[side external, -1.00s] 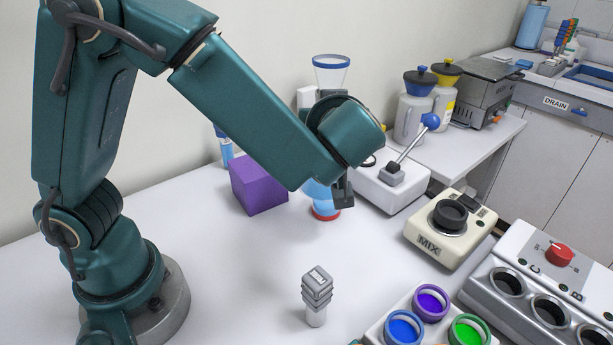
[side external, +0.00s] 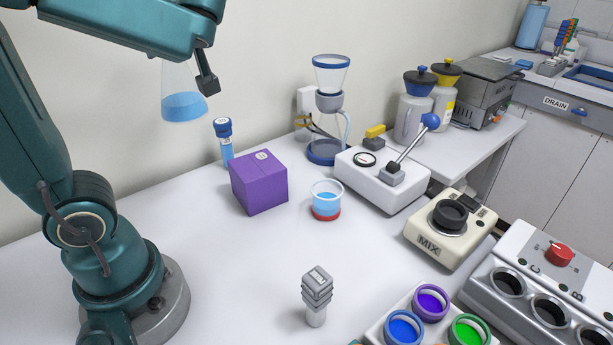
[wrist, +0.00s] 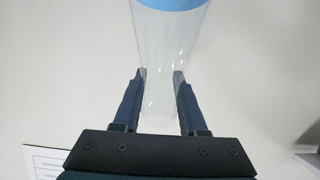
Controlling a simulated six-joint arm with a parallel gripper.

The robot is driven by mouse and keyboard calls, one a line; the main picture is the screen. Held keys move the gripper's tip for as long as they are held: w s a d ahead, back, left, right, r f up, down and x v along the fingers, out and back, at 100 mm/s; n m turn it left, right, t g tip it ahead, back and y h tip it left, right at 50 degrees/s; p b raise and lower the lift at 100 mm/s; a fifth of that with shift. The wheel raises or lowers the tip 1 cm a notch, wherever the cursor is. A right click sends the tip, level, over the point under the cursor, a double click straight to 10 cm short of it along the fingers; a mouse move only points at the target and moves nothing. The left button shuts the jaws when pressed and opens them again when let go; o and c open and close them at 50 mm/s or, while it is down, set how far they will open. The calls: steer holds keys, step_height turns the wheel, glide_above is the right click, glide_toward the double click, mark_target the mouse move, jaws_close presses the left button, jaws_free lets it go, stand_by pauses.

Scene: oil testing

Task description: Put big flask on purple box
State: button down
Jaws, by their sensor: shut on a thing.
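The big flask (side external: 184,105) is a clear conical flask with blue liquid at its bottom. It hangs upright in the air at the upper left of the side view. My gripper (side external: 207,84) is shut on its neck; in the wrist view the two fingers (wrist: 160,95) stand on either side of the clear neck of the flask (wrist: 170,45). The purple box (side external: 259,184) stands on the white table, below and to the right of the flask. Its top bears only a small pale round mark. The upper part of the flask is partly hidden by my gripper.
A blue-capped tube (side external: 226,145) stands behind the purple box. A small beaker of blue liquid on a red base (side external: 326,200) stands to its right. Behind are a funnel stand (side external: 328,110) and a white lever device (side external: 383,183). A grey ribbed object (side external: 317,295) stands in front.

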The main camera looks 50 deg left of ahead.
steer(key=w+d+f, duration=0.6)
steer(key=w+f, duration=0.3)
steer(key=f, duration=0.2)
steer(key=shift+w, duration=0.25)
steer(key=shift+c, duration=2.2)
jaws_free()
steer(key=shift+f, duration=0.1)
